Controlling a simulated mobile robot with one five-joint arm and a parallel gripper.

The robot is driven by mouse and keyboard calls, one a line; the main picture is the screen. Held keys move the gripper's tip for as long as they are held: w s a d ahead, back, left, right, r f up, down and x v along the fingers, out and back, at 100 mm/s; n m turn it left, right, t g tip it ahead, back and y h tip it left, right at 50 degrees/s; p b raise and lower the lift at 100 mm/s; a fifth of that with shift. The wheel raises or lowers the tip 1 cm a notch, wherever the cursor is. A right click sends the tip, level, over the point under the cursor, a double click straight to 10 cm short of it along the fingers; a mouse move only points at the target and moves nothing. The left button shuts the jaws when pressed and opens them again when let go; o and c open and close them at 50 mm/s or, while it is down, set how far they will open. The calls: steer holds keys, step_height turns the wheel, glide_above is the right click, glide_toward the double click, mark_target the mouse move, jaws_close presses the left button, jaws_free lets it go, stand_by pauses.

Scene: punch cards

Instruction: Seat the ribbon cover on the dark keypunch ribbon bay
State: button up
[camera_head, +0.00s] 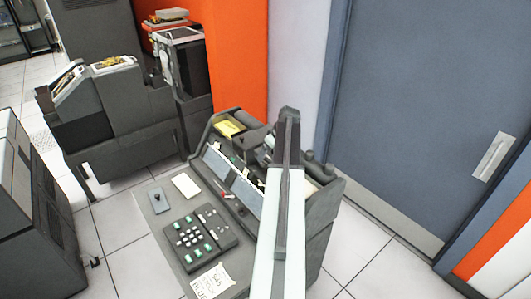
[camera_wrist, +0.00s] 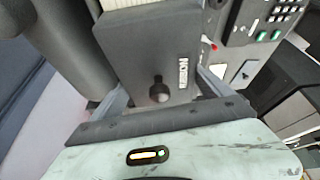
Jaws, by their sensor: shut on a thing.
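In the wrist view a dark grey ribbon cover (camera_wrist: 150,50) with a round black knob (camera_wrist: 158,89) and a white label reading RIBBON fills the space between my fingers. My gripper (camera_wrist: 160,88) is shut on it, one finger at each side. In the head view my gripper (camera_head: 268,150) is over the upper part of the dark keypunch (camera_head: 320,208), largely behind my own arm. The ribbon bay is not clearly visible; my arm and the cover hide that area. I cannot tell whether the cover touches the machine.
The keypunch desk has a keypad (camera_head: 200,238), a handwritten note (camera_head: 212,282), a white card (camera_head: 186,185) and a yellow card (camera_head: 230,128). A second grey machine (camera_head: 115,115) stands back left, a cabinet (camera_head: 30,210) at left. A blue-grey door (camera_head: 430,110) is at right. Floor is open between them.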

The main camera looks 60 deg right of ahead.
steer(key=w+d+f+b, duration=0.3)
steer(key=w+d+f, duration=0.1)
steer(key=shift+d, duration=0.1)
steer(key=shift+r, duration=0.15)
steer(key=shift+s+f+b, duration=0.1)
steer(key=shift+f+b, duration=1.55)
steer(key=shift+b, duration=0.05)
steer(key=shift+s, duration=0.1)
steer(key=shift+f+b, duration=0.3)
steer(key=shift+f+b, duration=0.5)
steer(key=shift+b, duration=0.05)
steer(key=shift+f, duration=0.15)
steer(key=shift+f+b, duration=0.35)
steer(key=shift+b, duration=0.1)
